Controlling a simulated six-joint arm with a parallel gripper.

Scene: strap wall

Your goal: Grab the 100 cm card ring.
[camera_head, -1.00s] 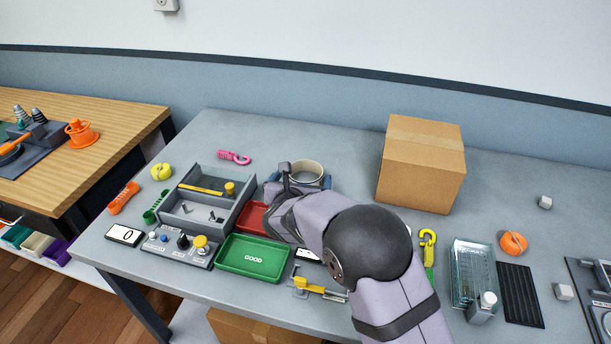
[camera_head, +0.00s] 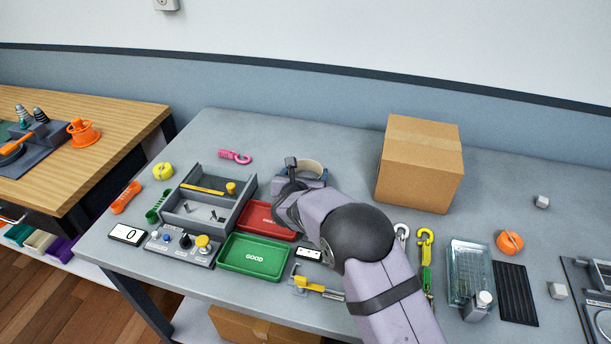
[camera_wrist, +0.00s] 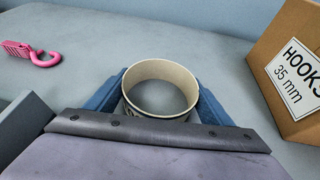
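The card ring (camera_head: 313,166) is a wide, cream-coloured band on the grey table's far side, partly hidden behind my wrist in the head view. In the wrist view the ring (camera_wrist: 160,69) sits between my gripper's two blue fingers (camera_wrist: 160,98), upright with its opening facing up. The fingers press on its left and right outer sides with no visible gap. My gripper (camera_head: 303,175) is shut on it. The ring's lower edge is hidden behind the gripper, so I cannot tell whether it touches the table. Its size marking is not readable.
A cardboard box (camera_head: 420,165) labelled for hooks stands to the right. A pink hook (camera_head: 235,157) lies to the left. A grey divided tray (camera_head: 207,197), a red tray (camera_head: 264,222) and a green tray (camera_head: 254,258) are nearer. The table behind the ring is clear.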

